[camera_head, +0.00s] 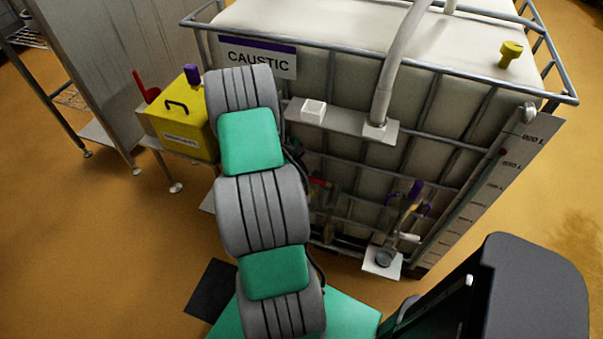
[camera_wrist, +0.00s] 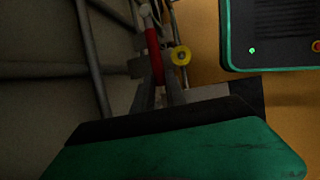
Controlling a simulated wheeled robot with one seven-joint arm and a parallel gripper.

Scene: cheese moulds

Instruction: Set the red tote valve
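The red valve handle (camera_wrist: 154,55) is a long red bar in the wrist view, running down toward my gripper (camera_wrist: 160,83). The two grey fingers lie close around its lower end. Whether they press on it or stand a little apart cannot be told in this dark view. In the head view a small red part (camera_head: 318,182) shows low on the front of the caustic tote (camera_head: 340,160), just right of my arm. My arm hides most of that area, and my fingertips cannot be made out there.
A purple-handled valve (camera_head: 416,190) sits on the tote's right part, above a small white ledge (camera_head: 381,268). A yellow box (camera_head: 184,112) stands left of the tote. In the wrist view a yellow round part (camera_wrist: 181,55) is just right of the red handle. Tote bars (camera_wrist: 95,65) are close left.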

